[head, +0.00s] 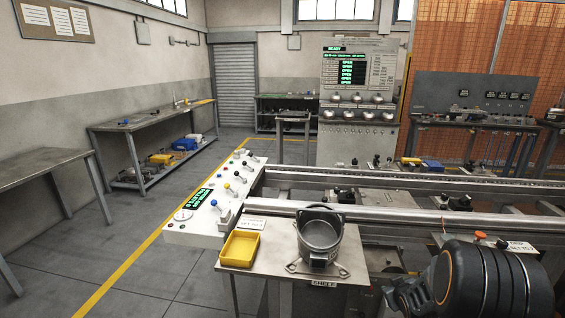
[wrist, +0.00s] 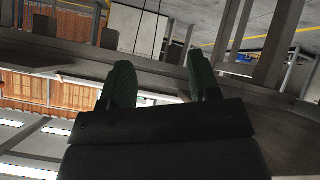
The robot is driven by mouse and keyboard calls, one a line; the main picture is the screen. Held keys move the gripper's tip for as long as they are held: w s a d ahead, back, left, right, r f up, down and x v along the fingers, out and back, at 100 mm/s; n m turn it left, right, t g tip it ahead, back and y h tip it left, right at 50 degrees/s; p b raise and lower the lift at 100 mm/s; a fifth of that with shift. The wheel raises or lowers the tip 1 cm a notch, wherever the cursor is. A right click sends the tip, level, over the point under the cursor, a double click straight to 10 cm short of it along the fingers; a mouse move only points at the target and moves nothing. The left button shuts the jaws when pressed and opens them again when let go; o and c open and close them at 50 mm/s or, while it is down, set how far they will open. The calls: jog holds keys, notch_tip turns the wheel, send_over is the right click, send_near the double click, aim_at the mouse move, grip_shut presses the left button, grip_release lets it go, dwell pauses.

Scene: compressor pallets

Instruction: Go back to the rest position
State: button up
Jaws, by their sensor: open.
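My gripper (wrist: 161,80) shows in the wrist view with its two green-padded fingers apart and nothing between them. The wrist picture looks upside down, with the orange mesh and bright windows low in it. In the head view my dark arm with an orange ring is at the lower right, in front of the rail line. The fingers cannot be made out there.
A grey pot (head: 320,237) and a yellow tray (head: 240,247) stand on a small shelf (head: 278,280). A lever panel (head: 212,205) is left of it. Long rails (head: 400,182) run across. A workbench (head: 150,122) stands by the left wall. Floor is open at left.

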jog(key=s+a+r+m+g+p, duration=0.1)
jog(key=s+a+r+p, duration=0.25)
jog(key=r, duration=0.55)
jog(key=s+a+r+m+g+p, duration=0.1)
jog(key=s+a+r+g+p, duration=0.15)
jog(key=a+r, duration=0.45)
jog(key=s+a+r+g+y+p, duration=0.1)
jog(key=s+a+r+p, duration=0.2)
jog(key=s+r, duration=0.3)
jog(key=s+a+r+m+g+y+p, duration=0.1)
jog(key=s+a+r+p, duration=0.2)
jog(key=s+r, duration=0.4)
jog(key=shift+s+a, duration=0.9)
jog(key=shift+s, duration=0.05)
jog(key=shift+g, duration=0.25)
